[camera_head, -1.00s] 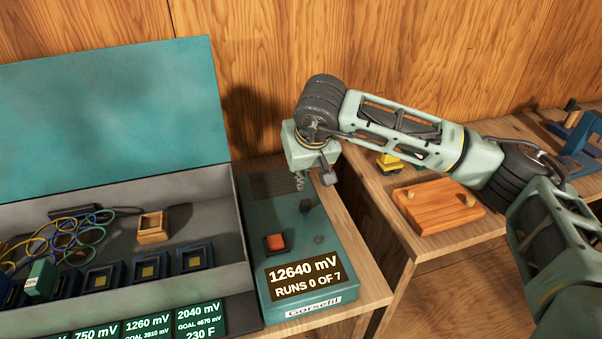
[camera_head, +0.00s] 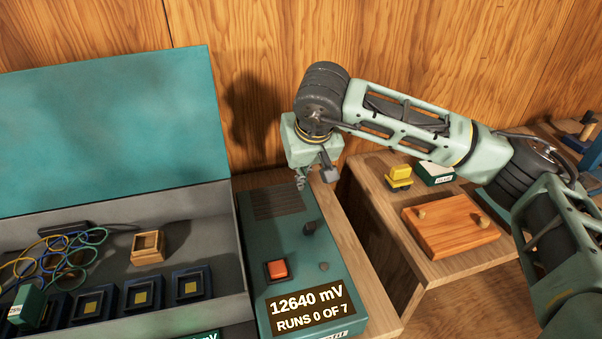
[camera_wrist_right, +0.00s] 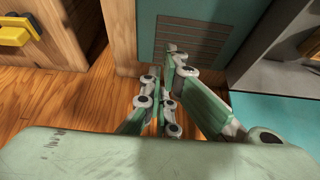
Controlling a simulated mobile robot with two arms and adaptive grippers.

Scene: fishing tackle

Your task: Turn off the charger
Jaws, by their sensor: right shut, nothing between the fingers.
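The charger is a teal box (camera_head: 257,245) on a wooden bench. In the head view its lit display (camera_head: 311,308) reads "12640 mV" and "RUNS 0 OF 7". It carries an orange-red square switch (camera_head: 277,269), a dark knob (camera_head: 310,228), a small grey round part (camera_head: 323,267) and a slotted vent (camera_head: 278,201) at its far end. My right gripper (camera_head: 301,183) is shut and empty near the vent end, beyond the knob and well away from the switch. In the right wrist view the gripper (camera_wrist_right: 165,88) shows in front of the vent. My left gripper is out of view.
An open teal-lidded case (camera_head: 110,120) with cables, a small wooden box (camera_head: 148,247) and several dark square sockets adjoins the charger's left. On the right, a lower bench (camera_head: 420,268) holds a wooden board (camera_head: 450,225) and a yellow object (camera_head: 399,177). A wooden wall stands behind.

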